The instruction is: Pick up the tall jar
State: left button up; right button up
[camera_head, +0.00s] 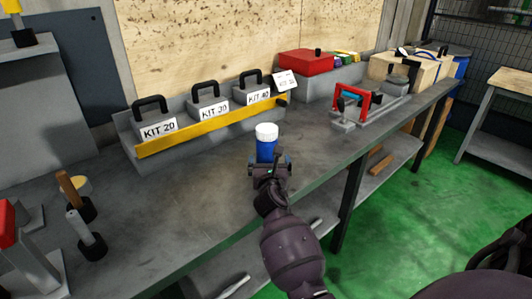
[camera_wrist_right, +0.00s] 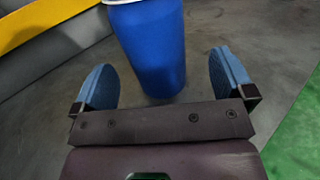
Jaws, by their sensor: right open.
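The tall jar (camera_head: 266,147) is a blue cylinder with a white lid, upright on the grey workbench. My right gripper (camera_head: 269,169) is just in front of it in the head view and hides its lower part. In the right wrist view the jar (camera_wrist_right: 153,45) stands ahead, between the lines of the two blue finger pads. My right gripper (camera_wrist_right: 165,80) is open, with a gap on both sides of the jar and nothing held. The jar's top is cut off in the wrist view. My left gripper is not in view.
Kit boxes (camera_head: 210,108) stand behind a yellow rail (camera_head: 215,127) at the back of the workbench (camera_head: 200,200). Handled tools (camera_head: 88,235) stand at the left. The bench around the jar is clear; its front edge is close to my right arm.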

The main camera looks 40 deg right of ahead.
aim_at(267, 160)
jog(key=x, duration=0.2)
jog(key=b+x, duration=0.1)
jog(key=x, duration=0.1)
jog(key=shift+w+a+f, duration=0.25)
jog(key=shift+w+d+r, duration=0.15)
jog(key=shift+w+d, duration=0.2)
jog(key=shift+w, duration=0.05)
